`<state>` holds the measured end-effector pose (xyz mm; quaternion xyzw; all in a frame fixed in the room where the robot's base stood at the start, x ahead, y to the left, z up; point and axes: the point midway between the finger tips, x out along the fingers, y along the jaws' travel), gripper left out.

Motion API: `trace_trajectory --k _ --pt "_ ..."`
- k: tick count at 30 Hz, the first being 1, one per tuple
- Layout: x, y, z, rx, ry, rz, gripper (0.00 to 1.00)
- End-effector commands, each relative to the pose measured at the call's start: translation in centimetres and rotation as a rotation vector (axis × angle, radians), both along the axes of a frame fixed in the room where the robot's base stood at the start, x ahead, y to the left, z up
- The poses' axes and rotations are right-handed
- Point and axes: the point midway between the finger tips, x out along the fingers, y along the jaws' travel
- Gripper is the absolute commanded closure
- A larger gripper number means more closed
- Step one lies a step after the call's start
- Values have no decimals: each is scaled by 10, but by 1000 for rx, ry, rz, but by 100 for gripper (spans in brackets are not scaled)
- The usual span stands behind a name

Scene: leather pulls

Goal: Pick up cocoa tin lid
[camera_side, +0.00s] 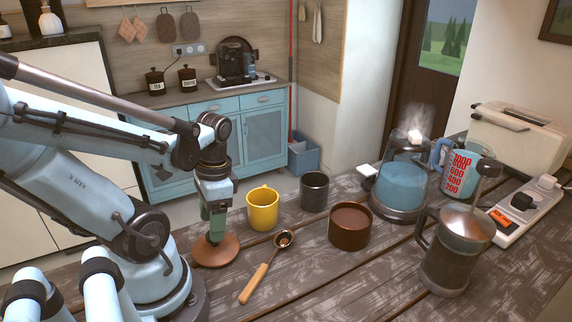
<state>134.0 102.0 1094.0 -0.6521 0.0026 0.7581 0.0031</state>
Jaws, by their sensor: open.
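The cocoa tin lid, a flat reddish-brown disc (205,256), lies on the wooden table near my arm. My gripper (216,238) points straight down over the middle of the lid, with its fingertips at or just above the top of it. The fingers are open; any handle between them is too small to make out, and I cannot tell whether they touch the lid. The cocoa tin (349,233), a round brown container without a lid, stands to the right with brown contents.
A wooden-handled scoop (262,275) lies just right of the lid. A yellow mug (263,210) and dark cup (314,192) stand behind. A steaming glass kettle (400,187), French press (455,250), measuring jug (460,175) and power strip (525,210) fill the right side.

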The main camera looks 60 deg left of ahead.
Motion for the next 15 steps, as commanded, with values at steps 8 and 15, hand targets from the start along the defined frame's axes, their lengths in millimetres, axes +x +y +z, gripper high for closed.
trace_trajectory --k 8,15 --pt "0 -1 -22 0 0 0 37" --pt "-2 -1 -37 0 -1 0 37"
